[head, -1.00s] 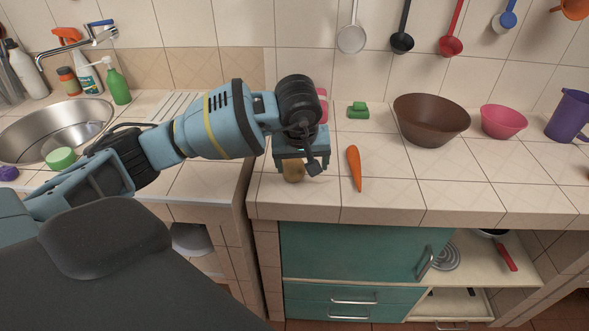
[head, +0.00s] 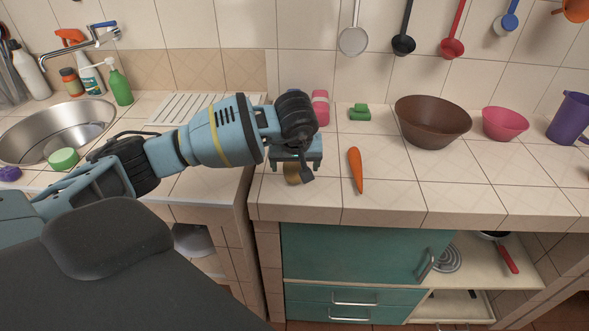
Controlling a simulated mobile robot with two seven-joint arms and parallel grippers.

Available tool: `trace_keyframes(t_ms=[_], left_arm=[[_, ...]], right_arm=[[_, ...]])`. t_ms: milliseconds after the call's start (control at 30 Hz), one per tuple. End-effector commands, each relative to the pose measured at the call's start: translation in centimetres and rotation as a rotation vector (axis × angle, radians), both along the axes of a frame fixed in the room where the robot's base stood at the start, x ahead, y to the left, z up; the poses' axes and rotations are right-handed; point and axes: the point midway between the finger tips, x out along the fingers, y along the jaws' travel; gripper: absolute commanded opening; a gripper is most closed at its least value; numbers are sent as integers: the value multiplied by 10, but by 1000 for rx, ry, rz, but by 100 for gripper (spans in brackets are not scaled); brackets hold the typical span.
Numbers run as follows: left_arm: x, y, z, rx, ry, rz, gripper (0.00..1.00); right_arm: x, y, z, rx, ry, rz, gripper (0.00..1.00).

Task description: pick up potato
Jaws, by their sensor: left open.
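The potato (head: 291,178) is a small brown lump on the tiled counter, near its front edge and left of the carrot. It is mostly hidden behind and under my left gripper (head: 296,171). That gripper is open and points down over the potato, with its jaws close around or just above it. I cannot tell whether the fingers touch it. My right gripper does not show.
An orange carrot (head: 355,170) lies just right of the gripper. A pink item (head: 320,107) and a green item (head: 360,112) are behind. A brown bowl (head: 432,122) and pink bowl (head: 504,123) stand right. The sink (head: 50,130) is left. Counter right of the carrot is clear.

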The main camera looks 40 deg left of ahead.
Motion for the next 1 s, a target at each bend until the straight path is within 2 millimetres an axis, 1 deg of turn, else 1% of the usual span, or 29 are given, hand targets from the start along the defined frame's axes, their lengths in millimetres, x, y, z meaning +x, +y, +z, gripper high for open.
trace_keyframes(t_ms=[100,200,467,867,1000], left_arm=[[4,4,-14,0,1,1,80],[7,5,-21,-1,-1,1,80],[7,5,-22,-1,-2,-1,80],[7,6,-22,0,-1,0,28],[8,6,-21,0,-3,-1,27]], right_arm=[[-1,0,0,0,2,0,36],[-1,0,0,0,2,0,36],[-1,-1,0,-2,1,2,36],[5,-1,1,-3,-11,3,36],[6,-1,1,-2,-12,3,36]])
